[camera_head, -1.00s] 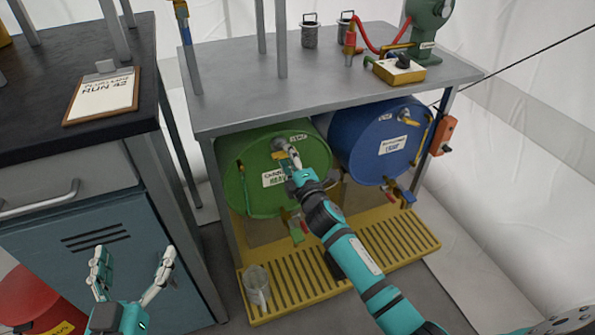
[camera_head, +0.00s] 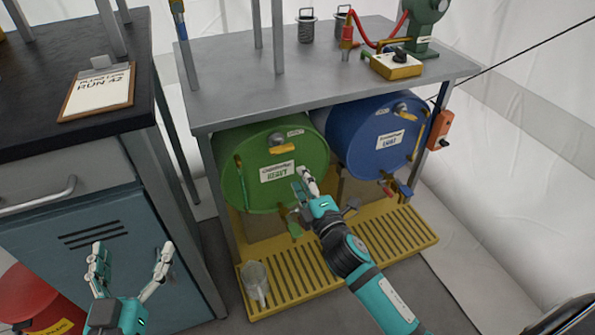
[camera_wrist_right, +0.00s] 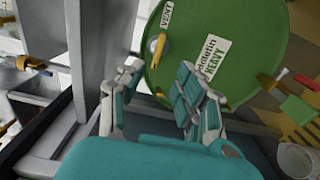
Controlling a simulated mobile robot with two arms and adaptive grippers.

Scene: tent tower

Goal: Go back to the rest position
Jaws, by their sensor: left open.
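My left gripper (camera_head: 130,285) is open and empty in front of the blue cabinet at the lower left of the head view. My right gripper (camera_head: 312,188) is in front of the lower part of the green drum (camera_head: 245,168), just below its "HEAVY" label. In the right wrist view my right gripper (camera_wrist_right: 155,95) has its two fingers spread apart with nothing between them. The green drum (camera_wrist_right: 215,45) lies beyond the fingers there, with its vent fitting and label in view.
A blue drum (camera_head: 365,150) labelled "LIGHT" lies beside the green one under a grey metal table (camera_head: 300,90). A yellow grated tray (camera_head: 390,238) below holds a clear jug (camera_head: 255,283). A clipboard (camera_head: 98,92) lies on the dark counter at left. A red container (camera_head: 35,300) stands low left.

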